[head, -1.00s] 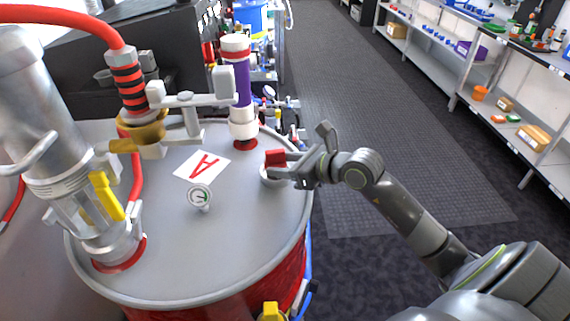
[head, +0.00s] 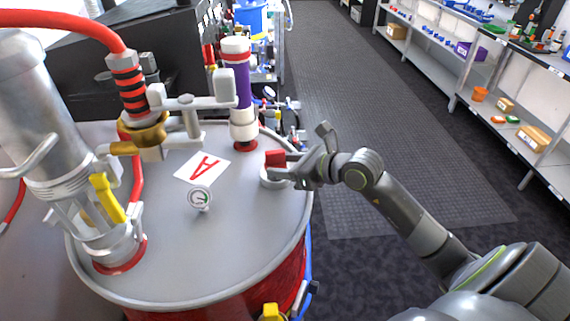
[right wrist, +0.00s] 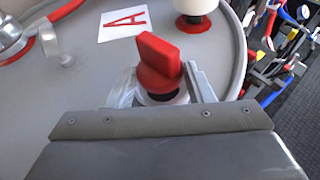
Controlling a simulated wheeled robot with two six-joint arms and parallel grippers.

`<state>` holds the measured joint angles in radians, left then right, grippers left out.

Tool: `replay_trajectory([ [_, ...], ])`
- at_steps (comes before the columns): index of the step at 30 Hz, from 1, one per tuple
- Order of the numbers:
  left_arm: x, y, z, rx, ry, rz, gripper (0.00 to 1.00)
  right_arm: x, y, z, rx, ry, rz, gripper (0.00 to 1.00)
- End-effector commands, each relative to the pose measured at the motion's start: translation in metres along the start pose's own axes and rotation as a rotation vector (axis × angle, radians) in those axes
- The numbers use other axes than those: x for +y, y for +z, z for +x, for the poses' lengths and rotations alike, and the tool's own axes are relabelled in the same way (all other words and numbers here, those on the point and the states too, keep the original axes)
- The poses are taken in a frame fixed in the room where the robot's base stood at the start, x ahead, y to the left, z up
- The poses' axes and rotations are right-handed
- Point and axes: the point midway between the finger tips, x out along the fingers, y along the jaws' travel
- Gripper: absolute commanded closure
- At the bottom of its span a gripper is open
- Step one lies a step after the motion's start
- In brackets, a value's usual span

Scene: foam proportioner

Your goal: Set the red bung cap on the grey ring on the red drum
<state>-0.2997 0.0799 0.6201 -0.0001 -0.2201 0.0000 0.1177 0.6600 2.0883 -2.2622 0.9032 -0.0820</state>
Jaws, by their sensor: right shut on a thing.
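The red bung cap (head: 275,158) is held between the fingers of my right gripper (head: 290,174), at the right side of the drum top. In the right wrist view the red bung cap (right wrist: 158,64) stands upright between the two fingers (right wrist: 163,88). The pale grey ring (head: 268,180) lies on the drum lid directly under the cap; whether the cap touches it I cannot tell. The fingers hide part of the ring. The red drum (head: 262,290) has a grey lid. My left gripper is not in view.
A valve arm (head: 185,102) spans above the lid. The lid's front middle is clear. Shelves (head: 500,90) stand at right.

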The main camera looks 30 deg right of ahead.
Motion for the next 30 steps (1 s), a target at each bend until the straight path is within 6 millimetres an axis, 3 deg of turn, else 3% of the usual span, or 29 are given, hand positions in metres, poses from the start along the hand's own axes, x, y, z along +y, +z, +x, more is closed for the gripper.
replay_trajectory([
  [23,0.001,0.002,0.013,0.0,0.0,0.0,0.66,0.0,-0.015,0.006,0.0,0.0,0.0,0.75],
  [24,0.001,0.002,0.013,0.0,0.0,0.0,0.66,0.0,-0.015,0.006,0.0,0.0,0.0,0.51],
  [26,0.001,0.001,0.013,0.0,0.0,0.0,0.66,0.0,-0.014,0.006,0.0,0.0,0.0,0.43],
  [30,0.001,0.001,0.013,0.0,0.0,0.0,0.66,0.0,-0.014,0.006,0.0,0.0,0.0,0.43],
])
